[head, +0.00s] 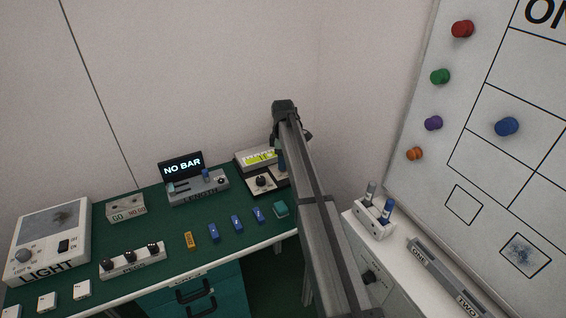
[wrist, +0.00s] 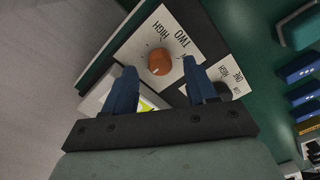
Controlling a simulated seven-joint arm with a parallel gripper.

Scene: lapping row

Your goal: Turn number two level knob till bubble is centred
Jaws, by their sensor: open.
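The number two level knob (wrist: 161,61) is a round orange-brown knob on a white plate marked TWO and HIGH in the wrist view. My gripper (wrist: 159,66) is open, with one blue finger on each side of the knob's near edge; I cannot tell if either touches it. In the head view my arm hides this knob. The dark number one knob (head: 262,181) sits left of my gripper (head: 282,163). The yellow-green level vial (head: 260,158) shows behind it, and partly between my fingers in the wrist view (wrist: 147,103). The bubble's position is too small to tell.
The length gauge (head: 198,188) with its NO BAR display stands left of the level. Several blue blocks (head: 237,223) and a teal block (head: 281,209) lie on the green bench in front. A white cabinet with a marker holder (head: 373,222) stands to the right.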

